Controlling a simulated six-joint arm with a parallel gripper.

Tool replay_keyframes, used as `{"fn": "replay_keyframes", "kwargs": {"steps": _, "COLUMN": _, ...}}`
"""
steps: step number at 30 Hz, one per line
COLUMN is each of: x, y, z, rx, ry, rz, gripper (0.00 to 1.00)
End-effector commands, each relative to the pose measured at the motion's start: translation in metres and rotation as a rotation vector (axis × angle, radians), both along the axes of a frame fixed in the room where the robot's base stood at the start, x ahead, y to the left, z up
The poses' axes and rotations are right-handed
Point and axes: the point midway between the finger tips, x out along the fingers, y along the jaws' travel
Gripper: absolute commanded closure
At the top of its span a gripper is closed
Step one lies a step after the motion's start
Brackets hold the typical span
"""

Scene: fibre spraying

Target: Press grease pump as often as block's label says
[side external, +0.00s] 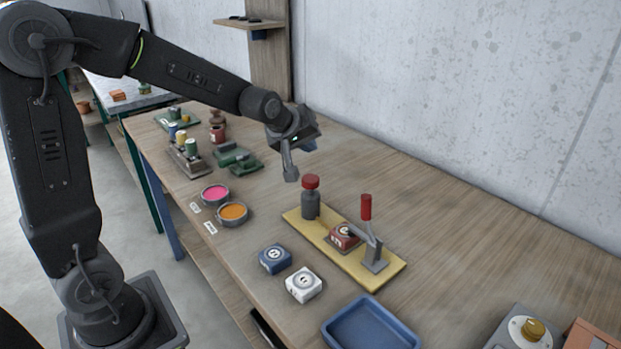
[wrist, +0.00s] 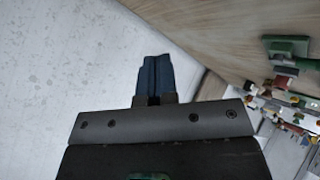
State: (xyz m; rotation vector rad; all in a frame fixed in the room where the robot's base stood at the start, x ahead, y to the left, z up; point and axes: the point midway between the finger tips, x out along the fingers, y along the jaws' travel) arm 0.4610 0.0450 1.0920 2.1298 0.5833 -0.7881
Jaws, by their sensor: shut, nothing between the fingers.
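The grease pump (side external: 311,203), a grey cylinder with a red knob on top, stands upright at the far left end of a yellow board (side external: 391,279). A red block (side external: 345,236) with a white label sits on the board beside a red-handled lever (side external: 366,208). The label is too small to read. A blue block (side external: 275,259) and a white block (side external: 303,285) lie on the table in front of the board. My gripper (side external: 291,176) is shut and empty, pointing down, above and left of the pump knob and apart from it. Its shut fingers also show in the wrist view (wrist: 155,78).
A blue tray (side external: 371,310) lies at the near edge. Pink (side external: 215,193) and orange (side external: 232,212) tins stand left of the board, with green fixtures (side external: 237,159) behind. A box with a knob (side external: 526,331) is at lower right. The table behind the board is clear up to the wall.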

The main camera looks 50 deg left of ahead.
Motion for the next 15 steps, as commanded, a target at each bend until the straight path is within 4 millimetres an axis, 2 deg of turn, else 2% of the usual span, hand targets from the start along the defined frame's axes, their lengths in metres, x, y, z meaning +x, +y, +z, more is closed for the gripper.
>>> {"fn": "replay_keyframes", "kwargs": {"steps": 4, "x": 0.000, "y": 0.000, "z": 0.003, "rx": 0.000, "ry": -0.001, "rz": 0.000, "gripper": 1.00}}
{"fn": "replay_keyframes", "kwargs": {"steps": 10, "x": 0.001, "y": 0.000, "z": 0.034, "rx": 0.001, "ry": -0.005, "rz": 0.001, "gripper": 1.00}}
{"fn": "replay_keyframes", "kwargs": {"steps": 15, "x": 0.000, "y": 0.000, "z": 0.038, "rx": 0.000, "ry": 0.001, "rz": 0.001, "gripper": 1.00}}
